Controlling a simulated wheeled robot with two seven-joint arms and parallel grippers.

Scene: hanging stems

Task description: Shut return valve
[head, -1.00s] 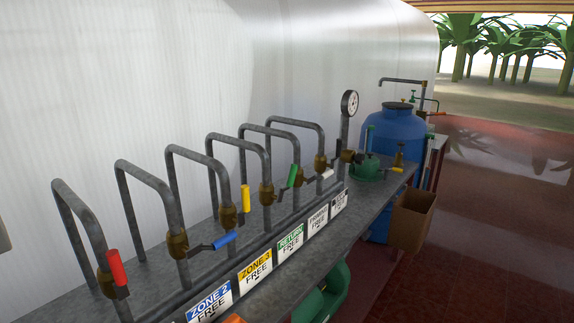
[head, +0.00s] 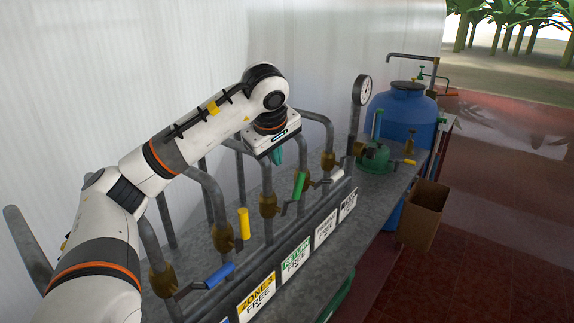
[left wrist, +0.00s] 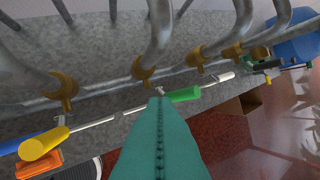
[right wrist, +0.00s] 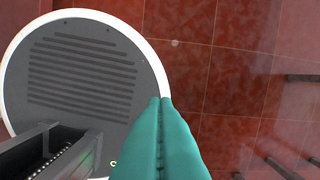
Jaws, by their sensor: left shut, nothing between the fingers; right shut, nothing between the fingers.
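The green lever handle (head: 299,185), also in the left wrist view (left wrist: 186,94), tilts out to the right of its brass valve (head: 268,205). A green-banded RETURN FREE sign (head: 295,258) is on the bench front below. My left gripper (head: 277,157) points down among the pipe stems, above and behind the green handle; the teal fingers are shut and empty. In the left wrist view its fingertips (left wrist: 159,99) appear just left of the handle; I cannot tell whether they touch. My right gripper (right wrist: 161,100) is shut and empty, over the red floor.
A white handle (head: 337,175) is to the right. Bent grey pipes crowd my left gripper. A blue barrel (head: 405,115) and brown box (head: 423,213) stand farther right.

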